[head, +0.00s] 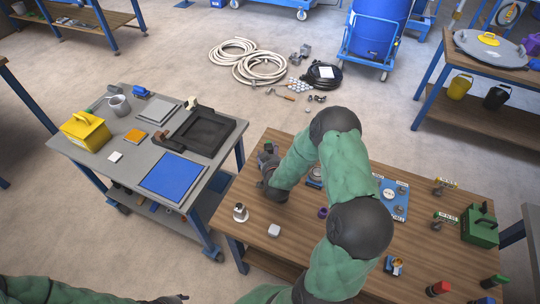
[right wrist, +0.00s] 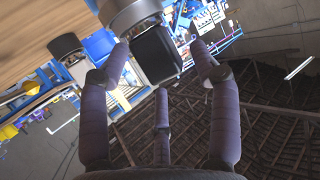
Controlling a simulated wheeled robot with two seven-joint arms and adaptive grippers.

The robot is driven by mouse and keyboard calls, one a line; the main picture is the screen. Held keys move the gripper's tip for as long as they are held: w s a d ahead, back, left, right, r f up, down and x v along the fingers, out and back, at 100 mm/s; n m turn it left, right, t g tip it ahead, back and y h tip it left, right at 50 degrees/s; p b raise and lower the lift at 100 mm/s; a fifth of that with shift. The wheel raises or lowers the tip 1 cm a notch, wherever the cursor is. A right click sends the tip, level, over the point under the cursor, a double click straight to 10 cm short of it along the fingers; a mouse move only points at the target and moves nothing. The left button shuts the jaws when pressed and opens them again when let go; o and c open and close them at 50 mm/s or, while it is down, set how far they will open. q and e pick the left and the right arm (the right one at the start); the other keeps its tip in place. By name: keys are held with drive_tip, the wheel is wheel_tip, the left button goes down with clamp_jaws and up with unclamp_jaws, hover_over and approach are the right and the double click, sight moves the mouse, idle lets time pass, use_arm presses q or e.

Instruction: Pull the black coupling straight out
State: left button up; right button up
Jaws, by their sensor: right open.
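In the right wrist view a black blocky coupling (right wrist: 157,54) sits on the end of a round grey fitting (right wrist: 133,14). My right gripper (right wrist: 160,66) is open, with its three purple-grey fingers spread around the coupling's free end. I see gaps beside it and cannot tell whether any finger touches. In the head view my right gripper (head: 268,170) is at the far left part of the wooden table, and the coupling cannot be made out clearly there. My left gripper (head: 171,299) is only partly in view at the bottom edge.
The wooden table (head: 258,252) holds a silver fitting (head: 240,212), a white block (head: 274,230), a blue plate (head: 396,199) and a green box (head: 479,226). A grey table (head: 108,170) stands to the left. Another dark-tipped grey fitting (right wrist: 65,46) shows in the wrist view.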

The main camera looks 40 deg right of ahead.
drive_tip(key=shift+s+r, duration=0.1)
clamp_jaws()
drive_tip(key=shift+a, duration=0.15)
drive_tip(key=c, duration=0.7)
unclamp_jaws()
drive_tip(key=shift+s, duration=0.1)
clamp_jaws()
drive_tip(key=shift+r, duration=0.1)
drive_tip(key=shift+r+p, duration=0.55)
drive_tip(key=shift+r, duration=0.1)
drive_tip(key=shift+r+p, duration=0.45)
drive_tip(key=shift+r, duration=0.2)
drive_tip(key=shift+w+r+p, duration=0.2)
drive_tip(key=shift+r+p, duration=0.6)
drive_tip(key=shift+r, duration=0.75)
